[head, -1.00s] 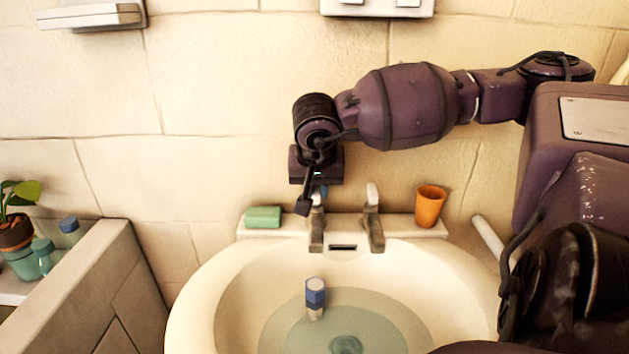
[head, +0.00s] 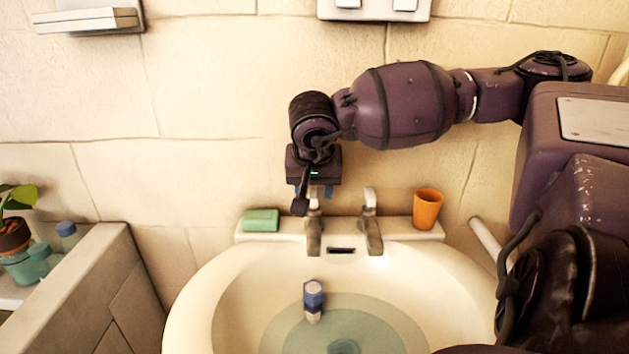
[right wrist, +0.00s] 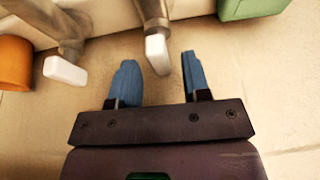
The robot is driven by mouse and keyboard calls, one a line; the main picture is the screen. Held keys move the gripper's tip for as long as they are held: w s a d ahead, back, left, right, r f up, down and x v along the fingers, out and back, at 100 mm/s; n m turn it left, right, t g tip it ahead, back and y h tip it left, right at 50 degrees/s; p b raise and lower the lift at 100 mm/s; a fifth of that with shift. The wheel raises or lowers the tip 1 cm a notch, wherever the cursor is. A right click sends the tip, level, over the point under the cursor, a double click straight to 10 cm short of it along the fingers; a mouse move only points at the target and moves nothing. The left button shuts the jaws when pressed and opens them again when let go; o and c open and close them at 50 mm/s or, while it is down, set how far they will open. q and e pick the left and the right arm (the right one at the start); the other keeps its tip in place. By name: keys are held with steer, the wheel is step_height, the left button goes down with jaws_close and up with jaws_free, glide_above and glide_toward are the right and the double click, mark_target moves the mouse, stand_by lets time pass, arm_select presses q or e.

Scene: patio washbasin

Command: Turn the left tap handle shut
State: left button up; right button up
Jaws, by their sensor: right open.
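The left tap (head: 314,237) stands at the back of the white basin, on the side by the green soap. Its white handle (right wrist: 158,55) points up and partly shows below my gripper in the head view. My right gripper (head: 315,191) hangs over this tap with its fingers downward. In the right wrist view its two blue fingers (right wrist: 158,66) are spread, with the handle's end between their tips. A gap shows on each side, wider toward the finger by the soap. The right tap (head: 372,236) with its white handle stands apart, outside the fingers. My left gripper is not in view.
On the basin ledge, green soap (head: 261,220) lies left and an orange cup (head: 427,208) stands right. The basin (head: 189,300) holds water and a blue-and-white item (head: 313,300). A low wall (head: 85,285) with a plant and bottles behind it is at left.

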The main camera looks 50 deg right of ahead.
steer(key=v, duration=1)
steer(key=shift+p, duration=0.4)
steer(key=shift+s+f, duration=0.1)
